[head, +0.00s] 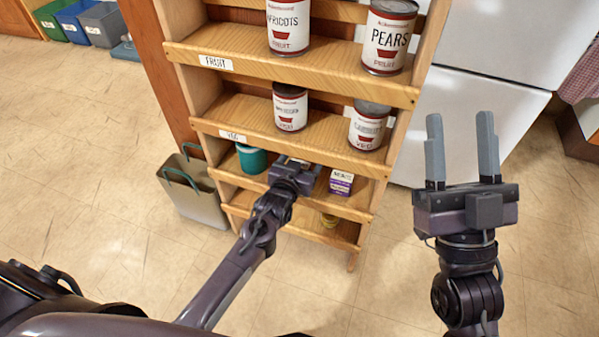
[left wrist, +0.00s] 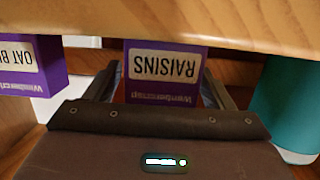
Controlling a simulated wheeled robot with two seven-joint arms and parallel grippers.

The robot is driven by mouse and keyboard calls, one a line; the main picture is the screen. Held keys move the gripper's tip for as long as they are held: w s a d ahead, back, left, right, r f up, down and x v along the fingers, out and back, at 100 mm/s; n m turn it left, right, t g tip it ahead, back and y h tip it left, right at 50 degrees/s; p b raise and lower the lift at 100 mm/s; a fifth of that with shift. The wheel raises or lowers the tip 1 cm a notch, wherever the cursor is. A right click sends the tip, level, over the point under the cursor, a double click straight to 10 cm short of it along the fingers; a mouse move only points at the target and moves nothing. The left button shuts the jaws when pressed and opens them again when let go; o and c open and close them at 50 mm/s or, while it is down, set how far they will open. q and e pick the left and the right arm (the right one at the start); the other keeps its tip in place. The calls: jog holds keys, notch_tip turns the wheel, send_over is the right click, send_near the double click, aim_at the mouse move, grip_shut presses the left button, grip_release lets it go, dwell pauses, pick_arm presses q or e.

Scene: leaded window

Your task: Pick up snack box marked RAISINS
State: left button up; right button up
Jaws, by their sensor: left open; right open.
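The purple snack box marked RAISINS (left wrist: 162,72) shows upside down in the left wrist view, under a wooden shelf board. My left gripper (left wrist: 160,82) is open, with one finger on each side of this box. I cannot tell whether the fingers touch it. In the head view my left gripper (head: 293,168) reaches into the shelf below the VEG row, and its hand hides most or all of the RAISINS box. My right gripper (head: 461,150) is open and empty, right of the shelf and in front of the white fridge.
A purple box marked OAT B... (left wrist: 28,68) stands on one side of the RAISINS box, also in the head view (head: 341,183). A teal container (head: 251,159) stands on the other side. The shelf board (left wrist: 200,22) hangs close above. Cans stand higher up.

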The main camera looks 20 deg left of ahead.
pick_arm(q)
jog(key=shift+c, duration=0.2)
jog(key=c, duration=1)
